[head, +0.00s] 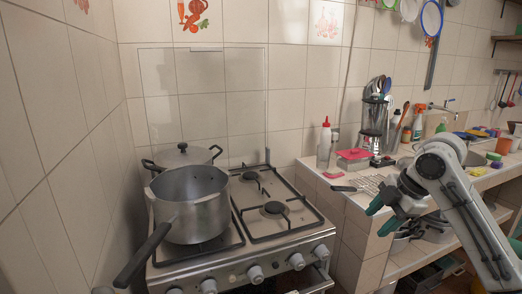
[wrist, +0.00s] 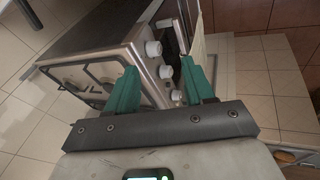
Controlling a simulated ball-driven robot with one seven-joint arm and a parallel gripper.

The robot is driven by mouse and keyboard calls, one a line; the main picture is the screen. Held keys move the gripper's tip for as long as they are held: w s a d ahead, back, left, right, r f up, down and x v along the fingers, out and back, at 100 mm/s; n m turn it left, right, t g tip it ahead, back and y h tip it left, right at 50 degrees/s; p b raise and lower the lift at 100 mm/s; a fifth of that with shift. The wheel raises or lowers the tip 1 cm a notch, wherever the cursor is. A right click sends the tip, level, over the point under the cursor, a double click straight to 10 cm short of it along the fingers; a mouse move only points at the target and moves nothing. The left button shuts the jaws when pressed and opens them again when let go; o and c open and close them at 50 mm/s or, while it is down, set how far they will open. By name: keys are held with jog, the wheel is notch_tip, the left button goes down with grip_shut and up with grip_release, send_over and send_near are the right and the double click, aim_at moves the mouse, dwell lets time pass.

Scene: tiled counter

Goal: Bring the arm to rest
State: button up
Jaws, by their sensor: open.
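My gripper (head: 383,211) is at the right in the head view, in front of the tiled counter (head: 352,207) and right of the stove. Its two green fingers are spread apart with nothing between them. In the wrist view my gripper (wrist: 160,88) also shows open and empty, with the stove's front and knobs (wrist: 154,48) beyond the fingers. My arm is bent and raised at the right of the head view.
A large open pot (head: 190,205) with a long dark handle stands on the stove (head: 275,240), with a lidded pot (head: 182,156) behind it. Pots (head: 435,230) sit on the shelf below.

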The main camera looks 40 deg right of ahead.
jog(key=w+a+f+m+t+y, duration=0.15)
jog(key=w+a+f, duration=0.25)
jog(key=a, duration=0.4)
jog(key=w+a+f+m+y, duration=0.1)
jog(key=w+a+f+m, duration=0.25)
jog(key=a, duration=0.35)
jog(key=s+a+f+m, duration=0.2)
jog(key=a+f, duration=0.6)
jog(key=a, duration=0.2)
jog(key=s+a+f+m+g, duration=0.2)
jog(key=s+a+f+m, duration=0.2)
jog(key=s+a+f, duration=0.35)
jog(key=s+d+f+m+g+h, duration=0.1)
jog(key=s+f, duration=0.2)
jog(key=s, duration=0.4)
jog(key=s+d+f+m+g+h+p, duration=0.1)
jog(key=s+d+f+g+h, duration=0.1)
jog(key=s, duration=0.6)
jog(key=shift+f, duration=0.5)
